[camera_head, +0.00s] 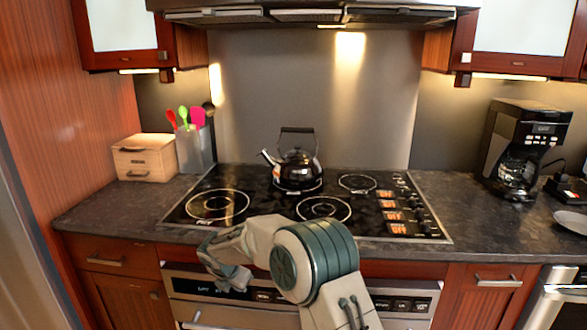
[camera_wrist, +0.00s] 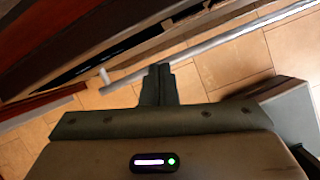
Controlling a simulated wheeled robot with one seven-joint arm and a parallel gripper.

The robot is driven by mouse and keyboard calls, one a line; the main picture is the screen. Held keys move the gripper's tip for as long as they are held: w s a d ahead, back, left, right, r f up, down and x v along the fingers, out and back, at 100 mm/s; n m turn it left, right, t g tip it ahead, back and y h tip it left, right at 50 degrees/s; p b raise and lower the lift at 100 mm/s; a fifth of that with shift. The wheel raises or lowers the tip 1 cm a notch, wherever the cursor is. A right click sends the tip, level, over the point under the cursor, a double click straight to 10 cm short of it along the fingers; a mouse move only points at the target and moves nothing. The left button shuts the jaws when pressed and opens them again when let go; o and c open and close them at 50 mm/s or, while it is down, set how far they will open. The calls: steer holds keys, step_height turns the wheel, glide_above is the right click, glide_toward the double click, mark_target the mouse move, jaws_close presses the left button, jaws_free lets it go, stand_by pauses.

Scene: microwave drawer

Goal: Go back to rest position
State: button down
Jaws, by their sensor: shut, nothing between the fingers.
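My gripper (camera_wrist: 159,70) shows in the wrist view with its two fingers together and nothing between them. Tiled floor and a long silver bar (camera_wrist: 215,43) lie beyond the fingertips. In the head view my gripper (camera_head: 226,278) hangs at the end of my bent arm, in front of the oven front below the cooktop. The fingertips are hard to make out there. Whether it touches the oven front cannot be told.
The cooktop (camera_head: 345,222) bears a black kettle (camera_head: 298,168). A wooden box (camera_head: 145,158) and a utensil holder (camera_head: 196,150) stand left, a coffee maker (camera_head: 522,150) right. The oven front (camera_head: 235,316) and counter edge are close to my arm. Tiled floor (camera_wrist: 235,62) shows below.

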steer(key=s+d+r+m+p, duration=0.1)
steer(key=s+d+r+m, duration=0.35)
steer(key=d, duration=0.25)
steer(key=s+d+r+m+g, duration=0.1)
steer(key=s+d+r+m, duration=0.3)
steer(key=d+r+m, duration=0.25)
steer(key=s+d+r+m+p, duration=0.1)
steer(key=s+d+r+m, duration=0.35)
steer(key=d, duration=0.35)
steer(key=s+d+r+m, duration=0.1)
steer(key=s+d+m, duration=0.2)
steer(key=s+m, duration=0.2)
steer(key=s+d+r+m, duration=0.1)
steer(key=s+d+m, duration=0.3)
steer(key=s, duration=0.4)
steer(key=s+d+r+m+g+y+p, duration=0.1)
steer(key=s+d+m, duration=0.3)
steer(key=s+m, duration=0.2)
steer(key=shift+s+m, duration=0.35)
steer(key=shift+s, duration=0.4)
